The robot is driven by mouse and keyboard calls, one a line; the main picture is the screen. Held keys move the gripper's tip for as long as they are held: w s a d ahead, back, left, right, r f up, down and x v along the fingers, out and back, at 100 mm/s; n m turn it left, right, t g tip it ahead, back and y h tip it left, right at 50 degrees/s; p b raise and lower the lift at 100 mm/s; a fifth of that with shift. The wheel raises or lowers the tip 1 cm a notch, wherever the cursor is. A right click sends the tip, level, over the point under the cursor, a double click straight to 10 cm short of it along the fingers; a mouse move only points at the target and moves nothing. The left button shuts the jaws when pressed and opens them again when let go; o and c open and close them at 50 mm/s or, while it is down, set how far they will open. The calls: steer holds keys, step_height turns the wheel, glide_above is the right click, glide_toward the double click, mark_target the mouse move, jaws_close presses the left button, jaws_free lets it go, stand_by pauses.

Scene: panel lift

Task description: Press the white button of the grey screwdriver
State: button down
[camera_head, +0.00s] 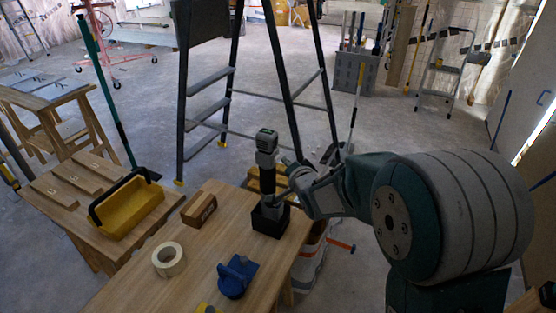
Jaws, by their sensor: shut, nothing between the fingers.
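The screwdriver (266,142) stands upright on the wooden table, with a grey-green top, a dark body and a black block-like base (270,219). Its white button is too small to make out, or is turned away or hidden. My gripper (287,166) is shut and empty, just right of the screwdriver's upper body. The fingertips point toward it. I cannot tell whether they touch it.
On the table (207,255) are a brown block (199,208), a tape roll (168,259) and a blue tool (237,277). A yellow toolbox (128,205) sits on a bench at left. A dark stepladder (208,115) stands behind. Clear tabletop lies left of the screwdriver.

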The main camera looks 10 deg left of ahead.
steer(key=shift+s+d, duration=0.35)
steer(key=shift+d, duration=0.6)
steer(key=shift+s+d, duration=0.35)
steer(key=shift+d, duration=0.55)
steer(key=shift+s+d, duration=0.35)
steer(key=shift+d, duration=0.6)
steer(key=s+d+r+n+g+h, duration=0.3)
steer(key=s+d+r+h, duration=0.35)
steer(key=s+d, duration=0.6)
steer(key=s+d+n+g, duration=0.1)
steer(key=s+n+g, duration=0.2)
steer(key=s, duration=1.7)
steer(key=shift+d+n+g, duration=0.3)
steer(key=shift+g, duration=0.9)
